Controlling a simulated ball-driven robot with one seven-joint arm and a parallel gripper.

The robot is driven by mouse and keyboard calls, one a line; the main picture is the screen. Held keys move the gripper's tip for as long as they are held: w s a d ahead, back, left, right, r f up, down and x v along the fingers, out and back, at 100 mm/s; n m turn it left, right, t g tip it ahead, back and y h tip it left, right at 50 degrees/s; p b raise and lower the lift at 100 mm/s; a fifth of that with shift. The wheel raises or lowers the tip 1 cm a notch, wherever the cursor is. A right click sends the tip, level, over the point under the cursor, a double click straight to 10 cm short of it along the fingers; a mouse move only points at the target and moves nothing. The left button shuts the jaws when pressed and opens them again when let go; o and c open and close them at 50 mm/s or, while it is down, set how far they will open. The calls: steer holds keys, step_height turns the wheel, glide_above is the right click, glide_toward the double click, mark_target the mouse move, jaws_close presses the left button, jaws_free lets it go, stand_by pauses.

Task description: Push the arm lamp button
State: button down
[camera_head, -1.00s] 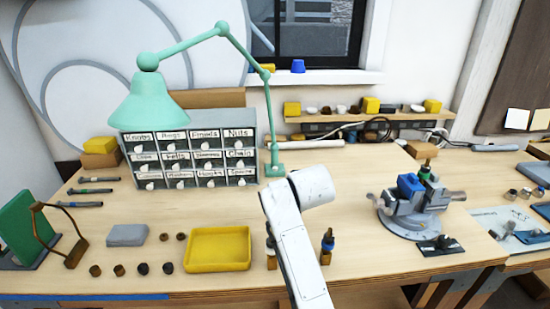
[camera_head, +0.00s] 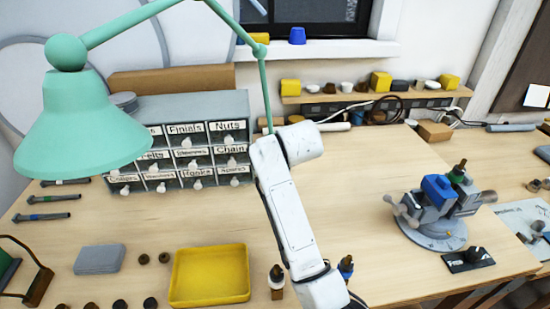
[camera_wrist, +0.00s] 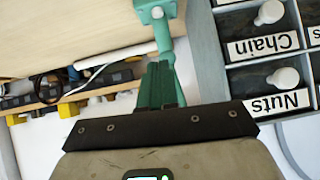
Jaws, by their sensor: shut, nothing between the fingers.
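The green arm lamp has its shade (camera_head: 80,125) large at the left of the head view, and its thin stem (camera_head: 266,90) runs down behind my white arm, which hides the foot. In the wrist view the lamp's foot (camera_wrist: 155,10) is at the top centre, with a small pale spot on it that may be the button. The lower stem runs down from it. My gripper (camera_wrist: 158,68) is shut and empty in the wrist view, its narrow fingers pointing up toward the foot and overlapping the stem. I cannot tell whether they touch. The head view hides my gripper.
A grey drawer cabinet (camera_head: 180,102) stands close to the stem; its drawers (camera_wrist: 262,45) fill the right of the wrist view. A shelf (camera_head: 375,97) with small items and cables is behind. A yellow tray (camera_head: 210,301) and a vise (camera_head: 436,205) stand on the bench.

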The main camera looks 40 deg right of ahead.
steer(key=p+x, duration=0.1)
steer(key=x, duration=0.9)
steer(key=shift+p, duration=0.3)
step_height(320, 180, down, 3)
steer(key=shift+w+r+p, duration=0.1)
steer(key=shift+r+p, duration=0.15)
steer(key=shift+p, duration=0.05)
steer(key=shift+w+f, duration=0.1)
steer(key=shift+f, duration=0.65)
